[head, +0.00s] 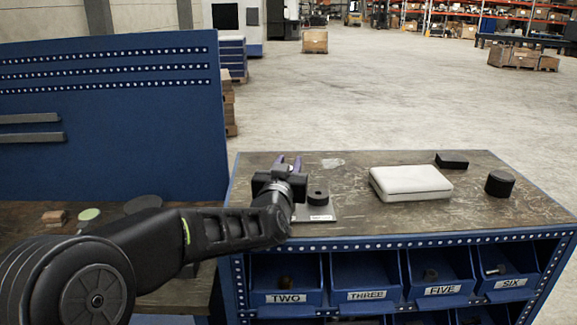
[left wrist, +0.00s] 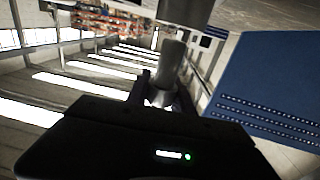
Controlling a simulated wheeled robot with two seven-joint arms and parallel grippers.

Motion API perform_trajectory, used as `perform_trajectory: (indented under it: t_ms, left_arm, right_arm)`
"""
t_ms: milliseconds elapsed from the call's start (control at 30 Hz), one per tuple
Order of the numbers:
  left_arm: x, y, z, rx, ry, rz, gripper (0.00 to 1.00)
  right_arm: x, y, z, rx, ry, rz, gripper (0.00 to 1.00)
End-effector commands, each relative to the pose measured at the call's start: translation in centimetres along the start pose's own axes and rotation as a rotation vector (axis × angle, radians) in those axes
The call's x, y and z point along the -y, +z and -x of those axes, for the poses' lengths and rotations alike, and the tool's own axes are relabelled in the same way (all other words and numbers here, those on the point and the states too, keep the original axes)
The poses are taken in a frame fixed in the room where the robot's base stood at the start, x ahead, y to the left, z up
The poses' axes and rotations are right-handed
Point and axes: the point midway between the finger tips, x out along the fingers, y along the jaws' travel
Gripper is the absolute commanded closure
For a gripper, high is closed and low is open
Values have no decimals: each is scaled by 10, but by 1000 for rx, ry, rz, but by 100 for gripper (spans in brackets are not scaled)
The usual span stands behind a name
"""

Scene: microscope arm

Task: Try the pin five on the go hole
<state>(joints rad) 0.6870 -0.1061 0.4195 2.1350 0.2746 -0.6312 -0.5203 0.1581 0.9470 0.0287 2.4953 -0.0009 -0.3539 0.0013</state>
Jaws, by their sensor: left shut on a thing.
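My left gripper (head: 288,163) is at the left end of the blue bench top, just left of and behind a black round block (head: 318,196) on a grey plate (head: 329,211) with a white label too small to read. In the left wrist view the gripper (left wrist: 160,92) is shut on a grey pin (left wrist: 172,64). Its far end points at a dark round body (left wrist: 186,10); whether they touch, I cannot tell. No number shows on the pin, and the arm hides it in the head view. The bin marked FIVE (head: 441,290) holds a small dark piece (head: 430,273). My right gripper is out of view.
A white case (head: 411,183), a black block (head: 451,160) and a black cylinder (head: 500,183) stand on the bench to the right. Bins TWO (head: 286,298), THREE (head: 367,295) and SIX (head: 514,284) sit below. A blue panel (head: 110,130) rises at left.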

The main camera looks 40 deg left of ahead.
Motion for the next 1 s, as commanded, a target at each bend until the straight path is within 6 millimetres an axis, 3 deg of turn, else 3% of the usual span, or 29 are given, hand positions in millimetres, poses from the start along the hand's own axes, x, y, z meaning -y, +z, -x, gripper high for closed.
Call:
perform_trajectory:
  t_ms: [1000]
  left_arm:
    - [0,8,0,-2,0,0,100]
  right_arm:
    - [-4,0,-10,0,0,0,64]
